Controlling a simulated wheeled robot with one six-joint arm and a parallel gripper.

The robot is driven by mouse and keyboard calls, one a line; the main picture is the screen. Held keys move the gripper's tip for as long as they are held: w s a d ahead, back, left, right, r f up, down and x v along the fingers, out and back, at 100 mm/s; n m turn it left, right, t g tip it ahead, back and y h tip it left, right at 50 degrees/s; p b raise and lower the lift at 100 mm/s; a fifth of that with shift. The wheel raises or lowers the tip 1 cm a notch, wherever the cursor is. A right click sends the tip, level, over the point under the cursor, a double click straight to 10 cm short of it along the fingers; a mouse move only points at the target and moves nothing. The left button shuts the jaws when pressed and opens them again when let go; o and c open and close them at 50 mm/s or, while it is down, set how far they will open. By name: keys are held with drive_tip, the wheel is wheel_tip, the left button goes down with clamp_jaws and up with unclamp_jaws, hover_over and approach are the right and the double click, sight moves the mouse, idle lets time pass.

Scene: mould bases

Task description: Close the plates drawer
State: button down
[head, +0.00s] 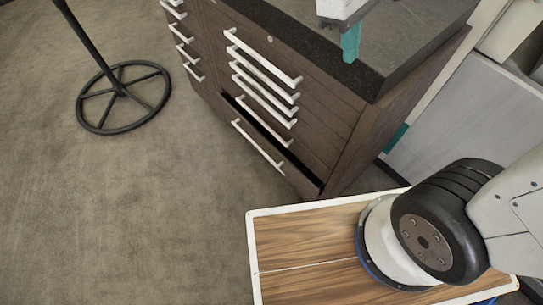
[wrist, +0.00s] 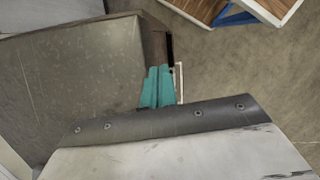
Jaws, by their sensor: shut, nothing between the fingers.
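A dark wood cabinet (head: 335,112) with white bar handles stands at the upper middle of the head view. One low drawer (head: 270,155) in its right-hand column is pulled out a little, with a dark gap above its front. I see no label naming it as the plates drawer. In the wrist view, a dark gap (wrist: 170,48) and a pale handle (wrist: 180,82) show beside the cabinet top's edge. My gripper (head: 350,42) has teal fingers, shut and empty. In the head view it appears over the cabinet's dark top, apart from the open drawer. The fingers also show in the wrist view (wrist: 156,88).
A wood-topped platform with a white rim (head: 252,240) lies in front of the cabinet's right end. A black stand with a round wheel-like base (head: 122,97) is at the upper left. Bare carpet (head: 130,220) lies in front of the drawers.

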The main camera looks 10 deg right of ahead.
drive_tip(key=w+a+f+n+h, duration=0.3)
drive_tip(key=w+a+f+n, duration=0.3)
drive_tip(key=a+f, duration=0.4)
drive_tip(key=n+t+h, duration=0.2)
drive_tip(key=n+h, duration=0.1)
hover_over(277, 156)
drive_tip(key=s+a, duration=0.3)
drive_tip(key=a, duration=0.1)
wheel_tip(277, 156, down, 12)
drive_tip(key=s+a+f+n+t, duration=0.1)
drive_tip(key=f+n+t, duration=0.15)
drive_tip(key=f, duration=0.75)
drive_tip(key=s+a+f+n+t+y, duration=0.1)
drive_tip(key=a+f+n, duration=0.15)
drive_tip(key=f, duration=0.75)
drive_tip(key=s+a+f+n+t, duration=0.1)
drive_tip(key=f+n, duration=0.2)
drive_tip(key=f, duration=0.7)
drive_tip(key=x, duration=0.9)
drive_tip(key=shift+w+d+r, duration=0.1)
drive_tip(key=shift+w+d, duration=0.25)
